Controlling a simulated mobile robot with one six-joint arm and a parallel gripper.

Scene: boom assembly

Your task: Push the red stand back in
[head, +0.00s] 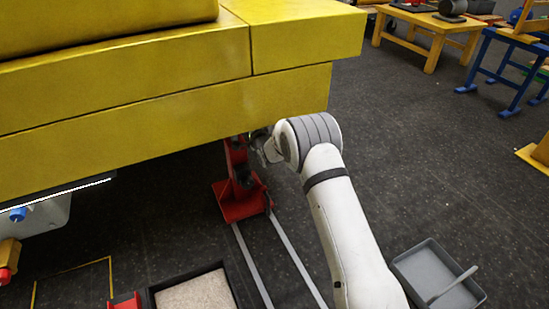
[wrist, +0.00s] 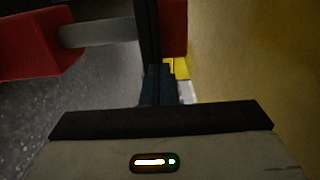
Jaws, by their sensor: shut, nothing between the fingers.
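The red stand (head: 240,205) is upright under the yellow boom, its base plate on two grey floor rails. Its upper part is partly hidden by the boom's lower edge and my wrist. My gripper (head: 262,147) is beside the upper part of the stand, just below the boom. It is shut and holds nothing. In the wrist view, the shut fingers (wrist: 158,82) are dark and narrow. A red block (wrist: 38,42) with a grey rod is at upper left, and another red part (wrist: 173,28) is just right of the fingers. I cannot tell whether the fingers touch the stand.
The yellow boom (head: 165,110) overhangs close to my wrist and fills the right of the wrist view. The floor rails (head: 285,245) run toward the front. A grey tray (head: 412,262) lies right of my arm; a black-rimmed tray (head: 235,285) lies left.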

